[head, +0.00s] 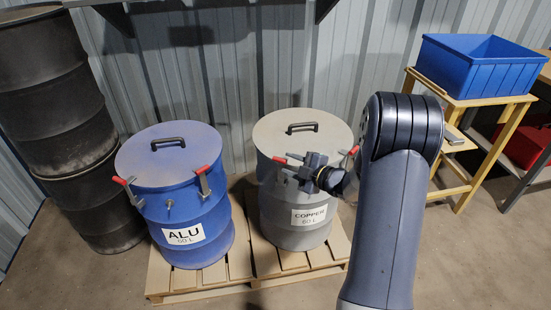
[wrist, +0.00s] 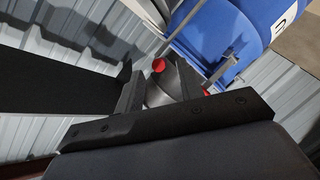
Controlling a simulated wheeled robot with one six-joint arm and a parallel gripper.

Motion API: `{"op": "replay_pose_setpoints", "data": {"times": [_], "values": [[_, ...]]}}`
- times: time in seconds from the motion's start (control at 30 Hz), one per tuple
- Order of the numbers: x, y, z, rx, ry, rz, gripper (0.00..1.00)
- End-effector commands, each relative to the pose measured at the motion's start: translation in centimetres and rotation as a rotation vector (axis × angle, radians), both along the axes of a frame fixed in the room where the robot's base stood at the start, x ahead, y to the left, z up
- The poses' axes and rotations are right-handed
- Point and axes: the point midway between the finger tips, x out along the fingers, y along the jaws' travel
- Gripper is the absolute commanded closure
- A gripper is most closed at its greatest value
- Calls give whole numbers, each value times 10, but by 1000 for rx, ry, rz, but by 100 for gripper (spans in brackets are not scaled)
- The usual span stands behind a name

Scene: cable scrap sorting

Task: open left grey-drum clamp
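The grey drum (head: 300,236), labelled COPPER, stands upright on a pallet with its lid on. Its left clamp (head: 279,160) has a red-tipped handle showing at the left rim, just beside my gripper. My gripper (head: 292,168) is in front of the drum's upper front-left side and hides part of it. In the wrist view the black fingers of my gripper (wrist: 158,88) stand apart, with a red tip (wrist: 158,65) showing between them. I cannot tell whether they touch it. The right clamp (head: 353,151) shows at the right rim, partly beside my arm.
A blue drum (head: 185,212), labelled ALU, with red-handled clamps, stands close on the left on the same pallet (head: 239,258). Dark drums (head: 60,110) are stacked at far left. A blue bin (head: 490,72) sits on a wooden stand at right. The floor in front is clear.

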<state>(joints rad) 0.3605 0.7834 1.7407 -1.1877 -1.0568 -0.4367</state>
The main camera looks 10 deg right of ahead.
Motion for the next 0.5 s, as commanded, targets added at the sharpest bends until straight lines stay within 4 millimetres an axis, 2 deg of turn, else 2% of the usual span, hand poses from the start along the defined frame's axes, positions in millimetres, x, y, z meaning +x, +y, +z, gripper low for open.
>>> {"op": "replay_pose_setpoints", "data": {"times": [0.2, 0.5], "values": [[32, 24, -10, 0, -1, 2, 64], [52, 37, -14, 1, 0, -2, 64]]}}
